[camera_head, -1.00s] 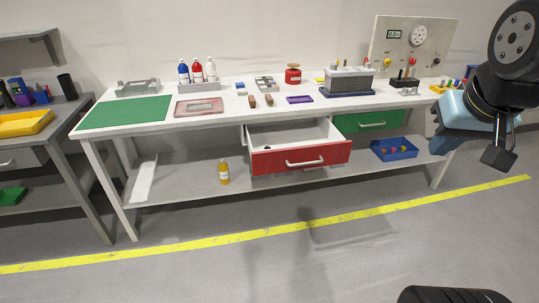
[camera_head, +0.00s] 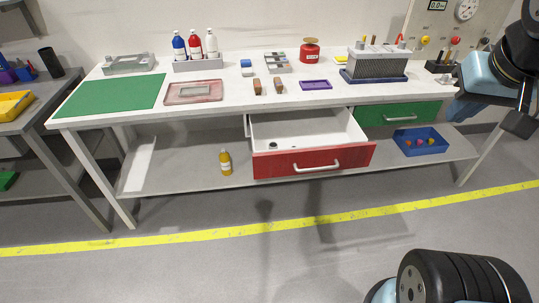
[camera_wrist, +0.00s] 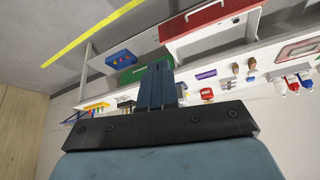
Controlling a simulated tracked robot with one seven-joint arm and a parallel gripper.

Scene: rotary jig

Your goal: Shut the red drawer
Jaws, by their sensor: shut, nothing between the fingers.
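The red drawer (camera_head: 312,160) hangs under the white workbench and is pulled out, with its white inside showing and a small dark item at its left. Its pale bar handle (camera_head: 317,166) is on the front. In the wrist view the red drawer (camera_wrist: 194,20) is at the top, beyond the fingers. My gripper (camera_wrist: 158,68) is shut with nothing between its fingers, and apart from the drawer. In the head view my arm is at the right edge, to the right of the drawer; the fingertips cannot be made out clearly there.
A green drawer (camera_head: 398,115) is shut to the right of the red one. A blue bin (camera_head: 420,141) and a yellow bottle (camera_head: 225,162) stand on the lower shelf. The floor before the bench is open, crossed by a yellow line (camera_head: 270,223).

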